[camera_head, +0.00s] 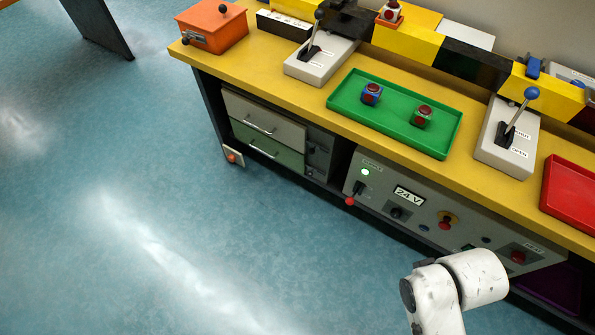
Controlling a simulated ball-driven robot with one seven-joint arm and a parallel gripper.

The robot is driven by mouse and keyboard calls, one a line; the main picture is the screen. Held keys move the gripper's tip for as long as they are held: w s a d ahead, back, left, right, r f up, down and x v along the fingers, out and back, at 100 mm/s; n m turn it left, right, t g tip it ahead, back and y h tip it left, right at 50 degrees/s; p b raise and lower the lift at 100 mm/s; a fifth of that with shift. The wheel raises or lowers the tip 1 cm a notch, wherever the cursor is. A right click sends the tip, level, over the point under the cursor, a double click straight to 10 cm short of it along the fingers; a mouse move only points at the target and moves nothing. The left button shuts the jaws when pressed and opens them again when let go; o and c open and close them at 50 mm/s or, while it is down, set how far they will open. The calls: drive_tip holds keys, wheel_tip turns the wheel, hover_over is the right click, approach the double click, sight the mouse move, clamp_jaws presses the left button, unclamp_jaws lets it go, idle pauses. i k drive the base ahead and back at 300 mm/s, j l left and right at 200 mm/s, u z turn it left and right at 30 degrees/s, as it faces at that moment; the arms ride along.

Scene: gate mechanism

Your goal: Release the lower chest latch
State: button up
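An orange chest (214,31) stands on the far left end of the yellow bench. A small metal latch (197,39) with a dark knob sits low on its front face, at the left. A second dark knob (222,8) shows on the top of the chest. The chest looks closed. The latch is too small to tell whether it is fastened. My gripper is not in view. Only a white part of my arm shows at the lower right, well away from the chest.
The yellow bench (262,66) holds lever boxes (321,61) (508,140), a green tray (343,99) with two cubes and a red tray (570,190). Below are drawers (264,118), a small red-knobbed plate (233,156) and a control panel (385,186).

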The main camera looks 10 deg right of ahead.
sight(310, 174)
drive_tip(key=i+j, duration=0.25)
drive_tip(key=i, duration=0.15)
drive_tip(key=i+j+u, duration=0.15)
drive_tip(key=i, duration=0.25)
drive_tip(key=i+j, duration=0.3)
drive_tip(key=i, duration=0.15)
